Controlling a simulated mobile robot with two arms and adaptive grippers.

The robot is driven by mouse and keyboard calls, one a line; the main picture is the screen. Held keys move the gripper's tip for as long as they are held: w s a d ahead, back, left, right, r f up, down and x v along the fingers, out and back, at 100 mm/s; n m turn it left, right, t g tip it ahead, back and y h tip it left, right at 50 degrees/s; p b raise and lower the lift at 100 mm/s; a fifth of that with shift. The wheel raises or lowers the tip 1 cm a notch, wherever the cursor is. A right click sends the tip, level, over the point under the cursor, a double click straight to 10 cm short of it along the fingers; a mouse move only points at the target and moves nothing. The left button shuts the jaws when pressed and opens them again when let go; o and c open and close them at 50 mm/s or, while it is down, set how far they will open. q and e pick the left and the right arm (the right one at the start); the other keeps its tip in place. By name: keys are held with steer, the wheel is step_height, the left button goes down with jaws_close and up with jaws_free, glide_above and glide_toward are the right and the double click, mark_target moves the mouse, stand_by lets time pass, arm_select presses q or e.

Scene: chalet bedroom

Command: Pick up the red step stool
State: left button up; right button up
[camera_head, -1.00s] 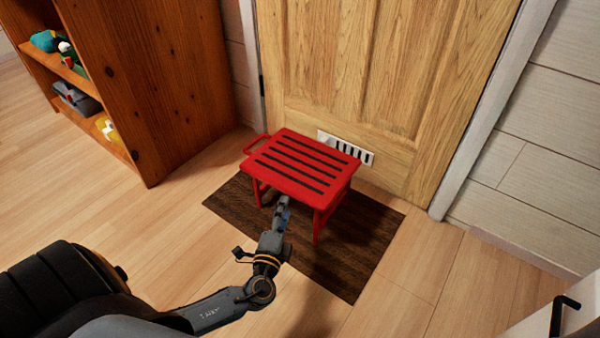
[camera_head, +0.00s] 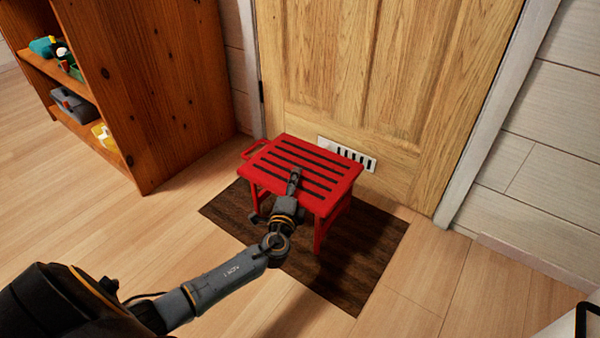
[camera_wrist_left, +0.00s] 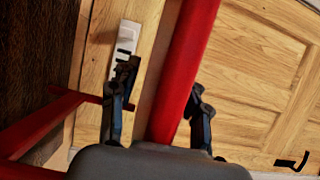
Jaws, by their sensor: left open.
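The red step stool (camera_head: 320,172) stands upright on a dark mat in front of the wooden door. Its slatted top faces up, and a handle loop sticks out at its far left corner. My left gripper (camera_head: 294,182) reaches the near edge of the top and overlaps the slats in the head view. In the left wrist view its two fingers are apart, with a red bar of the stool (camera_wrist_left: 190,60) between them. I cannot tell whether either finger touches it. Red legs show at lower left there. My right gripper is not in view.
The dark mat (camera_head: 365,260) lies under the stool. The wooden door (camera_head: 390,70) with a slotted vent (camera_head: 347,154) is close behind. A wooden shelf unit (camera_head: 170,90) stands at left. Open plank floor lies left and in front.

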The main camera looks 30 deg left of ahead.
arm_select(q)
jaws_close()
steer(key=shift+r, duration=0.2)
stand_by(0.3)
